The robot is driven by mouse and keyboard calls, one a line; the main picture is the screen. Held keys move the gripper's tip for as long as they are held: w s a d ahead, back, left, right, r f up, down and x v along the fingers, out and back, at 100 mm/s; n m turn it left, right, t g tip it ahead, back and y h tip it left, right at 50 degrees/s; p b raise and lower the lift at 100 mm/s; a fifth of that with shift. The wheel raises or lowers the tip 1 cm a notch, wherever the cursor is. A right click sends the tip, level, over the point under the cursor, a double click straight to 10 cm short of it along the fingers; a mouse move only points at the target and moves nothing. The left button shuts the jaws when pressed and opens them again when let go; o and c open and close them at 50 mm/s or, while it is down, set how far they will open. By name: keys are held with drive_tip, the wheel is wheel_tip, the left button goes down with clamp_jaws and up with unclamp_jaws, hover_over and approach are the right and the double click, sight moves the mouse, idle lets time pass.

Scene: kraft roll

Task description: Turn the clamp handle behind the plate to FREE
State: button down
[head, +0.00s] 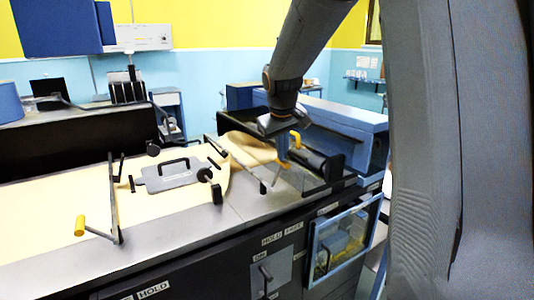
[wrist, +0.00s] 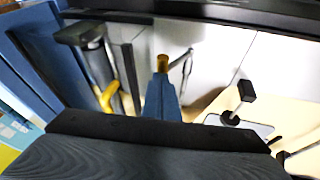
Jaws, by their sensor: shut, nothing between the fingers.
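A flat grey plate (head: 173,177) with a black grip lies on the pale sheet in the head view. A yellow bent handle (head: 296,139) shows behind and right of it, close to my gripper; it also shows in the wrist view (wrist: 109,95), left of my fingers. I cannot tell for sure that it is the clamp handle, nor read its setting. My gripper (head: 282,160) points down over the machine's right part.
A thin bar (head: 240,163) crosses the bench left of my gripper. A yellow-knobbed crank (head: 82,225) stands at front left, and black knobs (head: 205,174) stand around the plate. A long blue housing (head: 340,125) lies behind my gripper.

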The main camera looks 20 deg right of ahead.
drive_tip(key=shift+w+d+f, duration=0.15)
drive_tip(key=shift+d+f, duration=0.1)
drive_tip(key=shift+d, duration=0.35)
drive_tip(key=shift+w+d+f, duration=0.1)
drive_tip(key=shift+d+f, duration=0.1)
drive_tip(key=shift+d, duration=0.4)
drive_tip(key=r+p, duration=0.1)
drive_tip(key=a+r, duration=0.1)
drive_tip(key=a+r+p, duration=0.1)
drive_tip(key=r, duration=0.1)
drive_tip(key=shift+s+r+p, duration=0.1)
drive_tip(key=shift+s+p, duration=0.15)
drive_tip(key=shift+p, duration=0.05)
wheel_tip(320, 180, up, 9)
drive_tip(key=s+d+b, duration=0.2)
drive_tip(key=s+b, duration=0.1)
drive_tip(key=b, duration=0.1)
drive_tip(key=s+a+f+g, duration=0.1)
drive_tip(key=s+a+f, duration=0.3)
drive_tip(key=s+f, duration=0.3)
drive_tip(key=s+a+f+m+g+y+b, duration=0.1)
drive_tip(key=s+a+f, duration=0.3)
drive_tip(key=s+f, duration=0.4)
drive_tip(key=s+a+f+g+y+b, duration=0.1)
drive_tip(key=s+a+f, duration=0.3)
drive_tip(key=f, duration=1.1)
drive_tip(key=s, duration=0.3)
drive_tip(key=shift+s+a+m, duration=0.15)
drive_tip(key=shift+a+m, duration=0.15)
drive_tip(key=shift+a, duration=0.05)
